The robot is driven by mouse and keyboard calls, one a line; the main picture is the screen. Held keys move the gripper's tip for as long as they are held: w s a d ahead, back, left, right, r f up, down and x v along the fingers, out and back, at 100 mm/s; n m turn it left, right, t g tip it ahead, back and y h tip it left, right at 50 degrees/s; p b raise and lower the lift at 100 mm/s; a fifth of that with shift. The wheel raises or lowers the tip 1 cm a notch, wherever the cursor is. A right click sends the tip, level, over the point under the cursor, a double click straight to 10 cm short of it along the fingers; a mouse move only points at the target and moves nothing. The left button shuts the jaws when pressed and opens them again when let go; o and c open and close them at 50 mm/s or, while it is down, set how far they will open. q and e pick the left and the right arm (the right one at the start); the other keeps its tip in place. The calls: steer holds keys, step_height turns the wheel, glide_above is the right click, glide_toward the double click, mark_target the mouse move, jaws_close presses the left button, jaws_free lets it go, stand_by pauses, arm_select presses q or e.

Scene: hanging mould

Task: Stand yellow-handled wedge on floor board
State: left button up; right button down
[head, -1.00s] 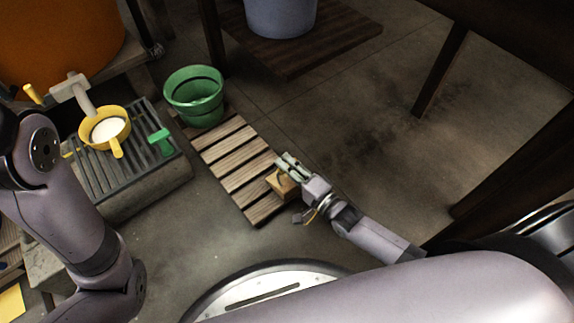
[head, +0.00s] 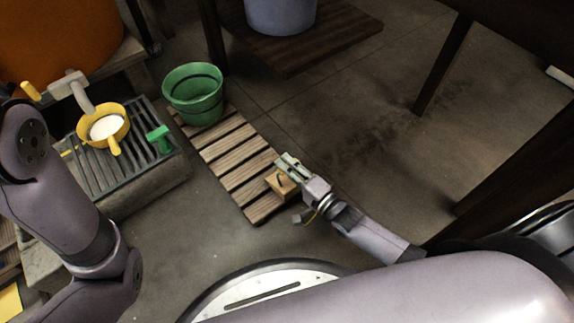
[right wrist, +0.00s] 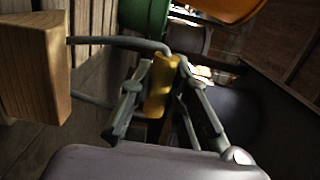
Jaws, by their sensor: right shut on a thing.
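The wedge is a light wooden block (head: 281,184) with a bent grey metal bar and a yellow handle. My right gripper (head: 287,163) is shut on the yellow handle (right wrist: 160,88), which shows between its fingers (right wrist: 158,98) in the right wrist view. The wooden block (right wrist: 35,68) is left of the fingers there. In the head view the wedge overlaps the right edge of the slatted wooden floor board (head: 236,160); I cannot tell whether it touches the board. My left arm is at the left; its gripper is not in view.
A green bucket (head: 194,97) stands at the far end of the slatted board. A grey grate (head: 105,170) at left carries a yellow round pan (head: 87,136) and a green-handled tool (head: 160,138). A blue-grey tub (head: 280,14) stands on a dark board. Dark legs stand at right.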

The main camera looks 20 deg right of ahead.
steer(key=shift+f, duration=0.2)
steer(key=c, duration=1.5)
jaws_free()
steer(key=shift+o, duration=0.3)
steer(key=shift+s, duration=0.1)
